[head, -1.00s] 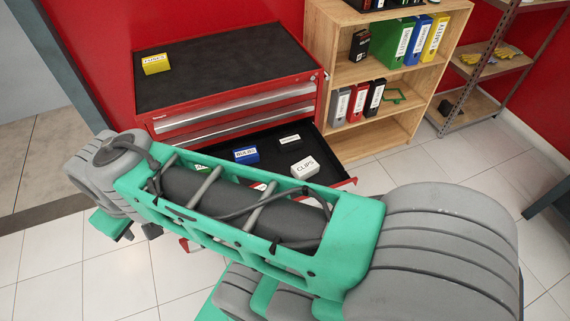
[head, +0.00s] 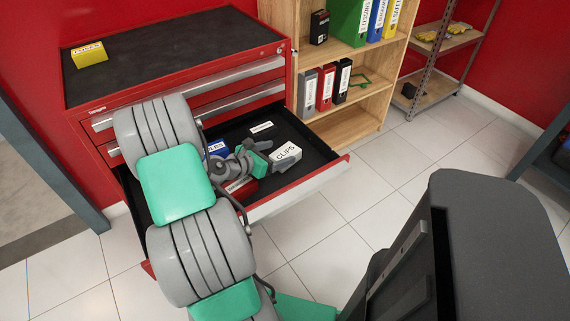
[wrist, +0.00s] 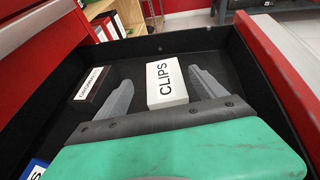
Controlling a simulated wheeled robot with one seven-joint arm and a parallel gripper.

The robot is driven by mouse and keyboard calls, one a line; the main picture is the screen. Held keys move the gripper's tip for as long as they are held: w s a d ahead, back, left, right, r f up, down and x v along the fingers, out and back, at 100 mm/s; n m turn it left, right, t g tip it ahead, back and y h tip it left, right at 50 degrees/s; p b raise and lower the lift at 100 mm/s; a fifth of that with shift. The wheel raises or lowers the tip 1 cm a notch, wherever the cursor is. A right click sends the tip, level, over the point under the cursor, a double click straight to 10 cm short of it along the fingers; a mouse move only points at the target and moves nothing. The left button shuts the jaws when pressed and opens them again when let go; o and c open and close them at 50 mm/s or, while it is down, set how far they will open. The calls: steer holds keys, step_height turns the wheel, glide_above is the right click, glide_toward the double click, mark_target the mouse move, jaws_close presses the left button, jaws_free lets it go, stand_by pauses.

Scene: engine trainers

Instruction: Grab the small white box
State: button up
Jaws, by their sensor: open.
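The small white box (head: 285,155), labelled CLIPS, sits in the open drawer (head: 318,168) of the red tool cabinet. In the wrist view the white box (wrist: 167,84) stands between the two grey fingers of my gripper (wrist: 163,92). The gripper is open, with a gap visible on the box's left and the right finger close to its right side. In the head view my gripper (head: 262,160) is inside the drawer, just left of the box. My arm hides part of the drawer.
A dark box (wrist: 97,85) with a white label lies left of the left finger. A blue box (head: 217,148) and a red box (head: 240,186) are also in the drawer. A yellow box (head: 90,54) sits on the cabinet top. A wooden shelf (head: 352,120) with binders stands behind.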

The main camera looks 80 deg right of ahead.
mark_target(287, 151)
steer(key=b+x, duration=0.1)
steer(key=x, duration=0.5)
steer(key=shift+s+a+f, duration=0.15)
steer(key=shift+s, duration=0.1)
steer(key=shift+c, duration=0.6)
steer(key=c, duration=1.4)
